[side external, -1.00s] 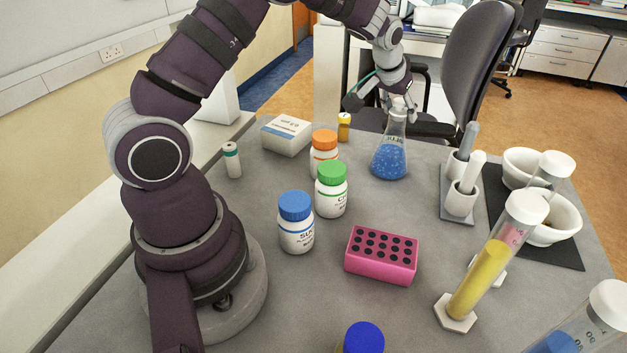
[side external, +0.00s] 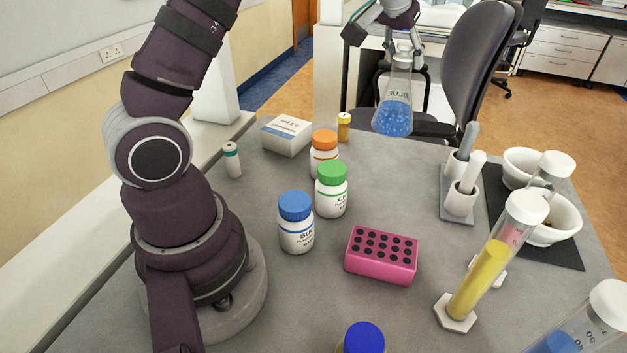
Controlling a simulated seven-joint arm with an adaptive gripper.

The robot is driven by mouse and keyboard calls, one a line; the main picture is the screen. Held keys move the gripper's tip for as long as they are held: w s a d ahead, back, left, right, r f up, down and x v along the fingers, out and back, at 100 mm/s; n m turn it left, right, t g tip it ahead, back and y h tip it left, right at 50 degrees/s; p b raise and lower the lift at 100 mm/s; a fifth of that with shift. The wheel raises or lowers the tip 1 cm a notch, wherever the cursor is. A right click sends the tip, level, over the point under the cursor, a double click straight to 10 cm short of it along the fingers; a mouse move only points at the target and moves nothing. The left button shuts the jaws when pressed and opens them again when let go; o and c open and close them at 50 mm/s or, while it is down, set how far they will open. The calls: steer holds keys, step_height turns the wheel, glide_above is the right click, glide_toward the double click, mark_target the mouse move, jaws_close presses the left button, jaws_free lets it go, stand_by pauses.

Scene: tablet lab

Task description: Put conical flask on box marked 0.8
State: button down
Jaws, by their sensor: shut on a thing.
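The conical flask (side external: 393,116) holds blue liquid and hangs upright in the air above the back of the table. My gripper (side external: 402,47) is at the top of the picture, shut on the flask's neck. The white and blue box (side external: 286,135) lies flat on the table at the back left, to the left of the flask. Its top carries a printed label that is too small to read surely. Nothing stands on the box.
Orange-capped (side external: 324,150), green-capped (side external: 331,190) and blue-capped (side external: 296,222) bottles stand in front of the box. A small yellow vial (side external: 344,127) stands between box and flask. A pink rack (side external: 381,255) sits mid-table. Cylinders and mortars occupy the right.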

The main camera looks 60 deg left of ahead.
steer(key=s+a+n+g+y, duration=0.25)
steer(key=s+n, duration=0.25)
steer(key=s, duration=0.7)
steer(key=s+a+n+g+y, duration=0.1)
steer(key=s+a+n, duration=0.25)
steer(key=s, duration=0.95)
steer(key=w+a+f, duration=0.4)
steer(key=w+a, duration=0.6)
steer(key=a, duration=0.2)
steer(key=shift+f, duration=0.35)
steer(key=shift+w+f+n, duration=0.1)
steer(key=shift+n, duration=0.15)
steer(key=shift+f, duration=0.15)
steer(key=c, duration=0.6)
jaws_free()
